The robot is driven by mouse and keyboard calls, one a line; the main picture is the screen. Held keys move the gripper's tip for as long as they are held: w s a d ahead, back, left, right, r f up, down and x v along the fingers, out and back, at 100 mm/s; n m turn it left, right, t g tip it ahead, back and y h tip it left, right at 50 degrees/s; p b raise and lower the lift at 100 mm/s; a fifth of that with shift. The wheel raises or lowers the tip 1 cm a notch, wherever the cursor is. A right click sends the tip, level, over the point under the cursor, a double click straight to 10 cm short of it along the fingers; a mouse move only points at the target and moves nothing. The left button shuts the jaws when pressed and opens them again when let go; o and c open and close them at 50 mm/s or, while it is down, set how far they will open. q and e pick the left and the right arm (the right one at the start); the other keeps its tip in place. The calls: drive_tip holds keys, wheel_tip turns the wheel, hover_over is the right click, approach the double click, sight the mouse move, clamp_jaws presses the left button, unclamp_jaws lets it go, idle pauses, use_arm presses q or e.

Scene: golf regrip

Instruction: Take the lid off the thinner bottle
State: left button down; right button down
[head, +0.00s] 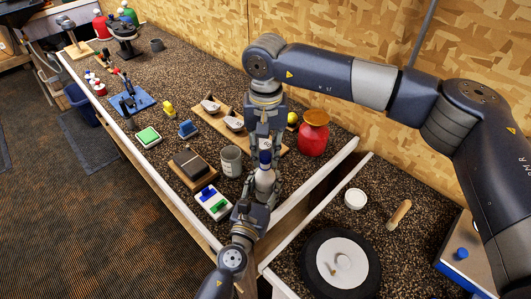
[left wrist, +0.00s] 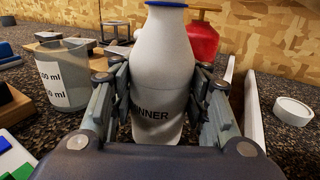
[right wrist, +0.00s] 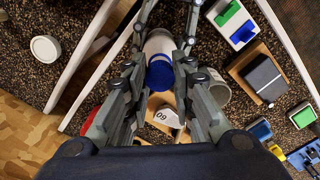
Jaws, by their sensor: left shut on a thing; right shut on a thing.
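The thinner bottle (head: 264,180) is white, with dark lettering ending in "NNER" in the left wrist view (left wrist: 162,80), and stands upright. Its blue lid (head: 265,157) sits on the neck; only its lower edge shows at the top of the left wrist view (left wrist: 166,3). My left gripper (left wrist: 160,95) is shut on the bottle's body, one finger on each side. My right gripper (head: 265,150) comes down from above and is shut on the blue lid, which shows between its fingers in the right wrist view (right wrist: 160,76). The lid's contact with the neck is partly hidden.
A grey beaker (head: 231,161) stands close left of the bottle. A red can (head: 313,138) stands behind to the right. A wooden board with golf club heads (head: 234,123) lies behind. A white wooden edge (head: 318,185) runs to the right, with a round white container (head: 355,199) beyond.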

sight(265, 155)
drive_tip(key=shift+r, duration=0.35)
drive_tip(key=shift+r, duration=2)
use_arm(q)
drive_tip(key=c, duration=0.8)
unclamp_jaws()
